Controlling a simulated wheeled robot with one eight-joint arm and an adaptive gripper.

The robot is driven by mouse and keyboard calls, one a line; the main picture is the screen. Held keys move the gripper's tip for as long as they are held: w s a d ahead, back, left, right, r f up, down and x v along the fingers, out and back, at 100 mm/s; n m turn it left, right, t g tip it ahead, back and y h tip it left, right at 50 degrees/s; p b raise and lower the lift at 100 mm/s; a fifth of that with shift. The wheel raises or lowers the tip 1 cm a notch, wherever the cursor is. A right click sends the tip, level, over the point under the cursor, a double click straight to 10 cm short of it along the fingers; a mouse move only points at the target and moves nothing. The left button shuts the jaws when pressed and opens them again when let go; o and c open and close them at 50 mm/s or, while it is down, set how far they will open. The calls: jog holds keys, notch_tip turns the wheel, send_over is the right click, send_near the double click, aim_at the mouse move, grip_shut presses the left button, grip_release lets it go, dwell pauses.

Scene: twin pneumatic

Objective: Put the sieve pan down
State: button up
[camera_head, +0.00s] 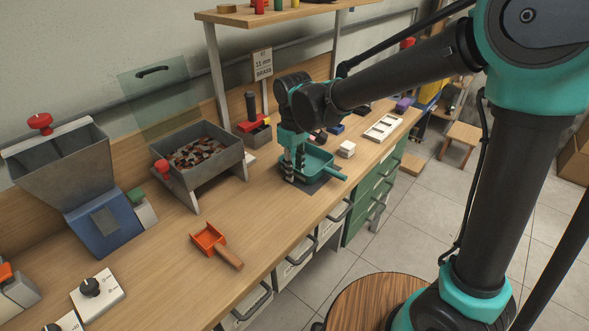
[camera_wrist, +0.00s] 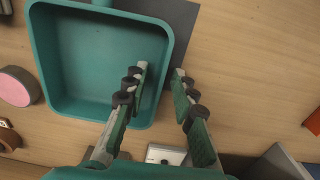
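The sieve pan, a teal square pan (camera_head: 319,162) with a handle pointing right, is on or just over a dark mat (camera_head: 306,187) near the bench's front edge. My gripper (camera_head: 293,172) is at the pan's left side, pointing down. In the wrist view my gripper (camera_wrist: 160,72) straddles a pan wall, one finger inside and one outside. A gap shows between the fingers, and they look open. I cannot tell whether either finger touches the wall.
A grey hopper (camera_head: 60,175), a bin of brown pieces (camera_head: 205,165) and an orange scoop (camera_head: 212,240) stand left on the bench. A white block (camera_head: 347,149) and white tray (camera_head: 381,128) lie to the right. A shelf (camera_head: 275,14) is above. The front bench between scoop and pan is clear.

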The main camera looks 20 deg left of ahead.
jog(key=shift+r, duration=0.1)
notch_tip(320, 180, up, 12)
dwell(0.5)
jog(key=w+d+f+m, duration=0.1)
jog(key=d, duration=0.2)
jog(key=w+d+f+m, duration=0.1)
jog(key=d, duration=0.2)
jog(key=w+d+f, duration=0.1)
jog(key=d, duration=0.2)
jog(key=shift+w+f+m, duration=0.25)
jog(key=shift+m, duration=0.15)
jog(key=w+d+f+m+t, duration=0.15)
jog(key=d+f+m, duration=0.35)
jog(key=d, duration=0.8)
jog(key=s+d+f+m+t, duration=0.1)
jog(key=s+d+f+m, duration=0.2)
jog(key=d, duration=0.6)
jog(key=s+d+f+m+t, duration=0.1)
jog(key=s+d+f+m, duration=0.1)
jog(key=s+d+f, duration=0.4)
jog(key=d+f, duration=0.1)
jog(key=d, duration=0.2)
jog(key=shift+f+m, duration=0.35)
jog(key=shift+m, duration=0.05)
jog(key=shift+o, duration=0.5)
jog(key=shift+s+t, duration=0.1)
jog(key=shift+t, duration=0.15)
